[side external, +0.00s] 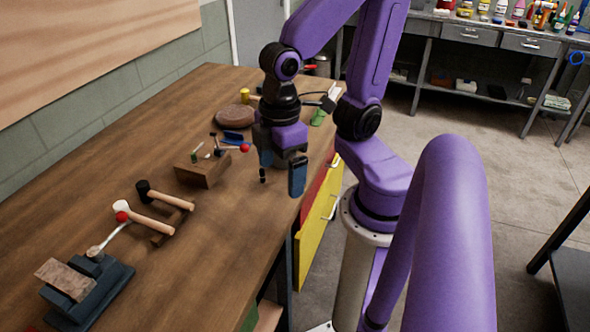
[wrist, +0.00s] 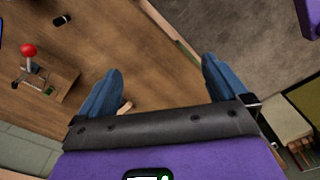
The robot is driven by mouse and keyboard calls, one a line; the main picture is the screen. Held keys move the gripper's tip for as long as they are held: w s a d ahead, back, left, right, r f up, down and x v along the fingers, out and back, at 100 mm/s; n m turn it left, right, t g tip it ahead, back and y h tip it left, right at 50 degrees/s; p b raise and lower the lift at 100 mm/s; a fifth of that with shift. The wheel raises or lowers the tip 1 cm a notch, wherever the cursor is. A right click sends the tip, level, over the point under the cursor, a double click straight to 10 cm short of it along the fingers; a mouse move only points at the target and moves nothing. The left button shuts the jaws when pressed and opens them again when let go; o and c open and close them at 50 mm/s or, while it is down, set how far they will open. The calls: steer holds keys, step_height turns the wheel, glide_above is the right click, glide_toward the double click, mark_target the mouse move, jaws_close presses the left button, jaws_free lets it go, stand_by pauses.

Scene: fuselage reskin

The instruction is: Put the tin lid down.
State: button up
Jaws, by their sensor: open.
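My gripper (side external: 281,178) hangs over the right edge of the wooden workbench (side external: 215,235), pointing down. In the wrist view its two blue fingers (wrist: 161,66) are spread wide, with nothing held between them. Bench top shows beyond the left finger and grey floor beyond the right one. I cannot make out a tin lid in either view. A round brown disc (side external: 235,118) lies on the bench behind my gripper; I cannot tell what it is. A small pale item (wrist: 125,107) shows partly beside the left finger in the wrist view, mostly hidden.
A wooden block (side external: 202,170) holding small tools, with a red ball-topped tool (side external: 244,148), stands left of my gripper. Mallets (side external: 150,205) rest on a rack nearer the front. A vise (side external: 88,290) sits front left. Bare bench top lies between the mallets and the right edge.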

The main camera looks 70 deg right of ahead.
steer(key=s+n, duration=0.1)
steer(key=s, duration=0.2)
steer(key=shift+n, duration=0.3)
